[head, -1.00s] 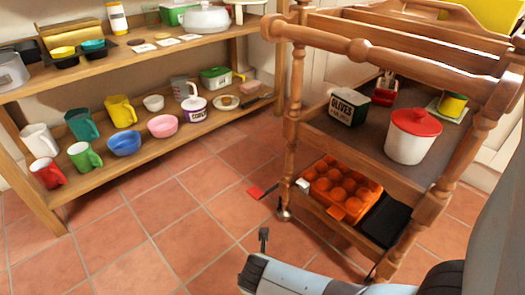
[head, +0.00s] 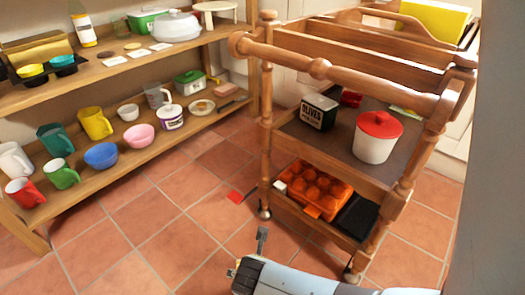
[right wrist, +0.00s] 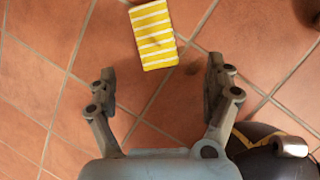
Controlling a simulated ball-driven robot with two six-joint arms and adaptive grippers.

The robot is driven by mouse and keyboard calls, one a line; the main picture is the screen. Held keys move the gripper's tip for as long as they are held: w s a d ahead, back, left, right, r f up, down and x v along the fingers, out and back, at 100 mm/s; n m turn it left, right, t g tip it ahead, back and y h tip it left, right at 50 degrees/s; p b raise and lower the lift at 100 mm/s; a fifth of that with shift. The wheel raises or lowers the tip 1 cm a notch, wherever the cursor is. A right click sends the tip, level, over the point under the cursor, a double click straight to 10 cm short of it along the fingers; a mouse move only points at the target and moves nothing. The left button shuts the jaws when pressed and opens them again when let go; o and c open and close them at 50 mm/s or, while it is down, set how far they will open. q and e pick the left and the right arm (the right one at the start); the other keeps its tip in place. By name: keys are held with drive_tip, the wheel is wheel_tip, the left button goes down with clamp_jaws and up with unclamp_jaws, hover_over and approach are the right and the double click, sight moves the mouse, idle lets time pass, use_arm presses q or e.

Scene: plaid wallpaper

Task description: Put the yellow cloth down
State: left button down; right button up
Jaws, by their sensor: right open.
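The yellow cloth (right wrist: 153,34), with white stripes, shows at the top of the right wrist view against the tiled floor. It lies beyond my right gripper's fingertips and appears apart from them; I cannot tell how far it is from the floor. My right gripper (right wrist: 162,78) is open, with its two fingers wide apart and bare tiles between them. In the head view the right arm comes in at the bottom, with one finger (head: 262,238) showing above the floor. The cloth cannot be made out in the head view. My left gripper is not in view.
A wooden trolley (head: 267,140) stands at the right, holding a white pot with a red lid (head: 376,140) and an orange tray (head: 318,187). Shelves (head: 200,127) with mugs and bowls stand at the left.

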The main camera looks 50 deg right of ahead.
drive_tip(key=s+r+m+t+y, duration=0.1)
drive_tip(key=s+r+m+t, duration=0.1)
drive_tip(key=r+m, duration=0.9)
drive_tip(key=s+d+r+m+t+y, duration=0.1)
drive_tip(key=s+r+m, duration=0.4)
drive_tip(key=r+m, duration=0.7)
drive_tip(key=shift+s+r+m+t+y, duration=0.35)
drive_tip(key=shift+t+y, duration=0.25)
drive_tip(key=shift+t, duration=0.4)
drive_tip(key=shift+w, duration=0.1)
